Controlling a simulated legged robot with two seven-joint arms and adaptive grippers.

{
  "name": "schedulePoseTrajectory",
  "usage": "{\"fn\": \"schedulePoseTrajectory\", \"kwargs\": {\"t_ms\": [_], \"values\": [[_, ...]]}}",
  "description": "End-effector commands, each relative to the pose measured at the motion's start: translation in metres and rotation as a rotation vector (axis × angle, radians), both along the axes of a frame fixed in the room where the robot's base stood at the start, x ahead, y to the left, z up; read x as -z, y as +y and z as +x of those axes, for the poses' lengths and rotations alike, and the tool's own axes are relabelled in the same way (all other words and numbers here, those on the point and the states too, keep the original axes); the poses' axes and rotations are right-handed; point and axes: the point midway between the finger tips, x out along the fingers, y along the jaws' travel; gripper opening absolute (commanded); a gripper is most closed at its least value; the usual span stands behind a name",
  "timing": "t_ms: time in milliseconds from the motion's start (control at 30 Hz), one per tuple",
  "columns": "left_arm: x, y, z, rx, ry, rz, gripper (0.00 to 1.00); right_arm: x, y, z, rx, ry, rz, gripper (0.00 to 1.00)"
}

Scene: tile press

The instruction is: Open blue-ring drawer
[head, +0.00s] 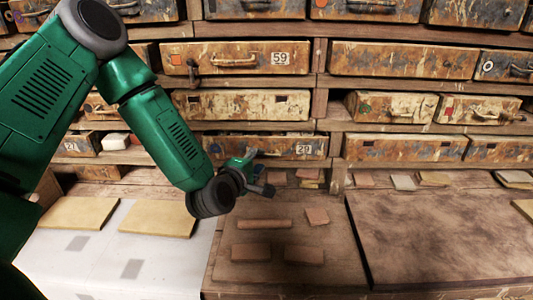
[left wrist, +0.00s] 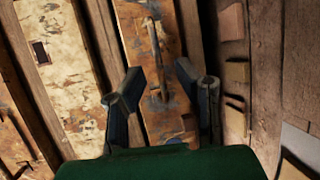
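A worn orange-brown drawer (head: 290,148) with a label reading about 29 sits in the lowest full row. A small bluish mark (head: 214,148) is at its left end; I cannot make out clearly whether it is a ring. My left gripper (head: 262,172) is in front of this drawer, partly covering its middle. In the left wrist view the gripper (left wrist: 159,76) is open, with a finger on either side of the drawer's metal handle (left wrist: 157,52). Contact with the handle cannot be told. My right gripper is not in view.
Other worn drawers (head: 242,104) fill the shelves above and to the right. Clay tiles (head: 264,224) lie on a wooden board below the gripper. Tan slabs (head: 158,218) lie on a white sheet at left. The brown worktop (head: 440,235) at right is mostly clear.

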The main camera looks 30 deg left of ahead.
Motion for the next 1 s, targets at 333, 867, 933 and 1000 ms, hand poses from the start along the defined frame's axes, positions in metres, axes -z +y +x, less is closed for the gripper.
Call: {"fn": "schedulePoseTrajectory", "kwargs": {"t_ms": [333, 867, 933, 1000], "values": [[0.006, 0.001, 0.04, 0.001, 0.001, 0.004, 0.28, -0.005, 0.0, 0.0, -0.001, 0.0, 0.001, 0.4], [0.008, 0.005, 0.043, 0.0, 0.001, 0.001, 0.0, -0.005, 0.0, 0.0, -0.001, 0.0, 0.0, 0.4], [0.008, 0.006, 0.042, -0.001, 0.001, 0.001, 0.0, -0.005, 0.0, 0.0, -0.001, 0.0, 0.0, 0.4], [0.008, 0.006, 0.042, -0.003, 0.002, 0.001, 0.0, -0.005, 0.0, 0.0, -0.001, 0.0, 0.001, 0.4]]}}
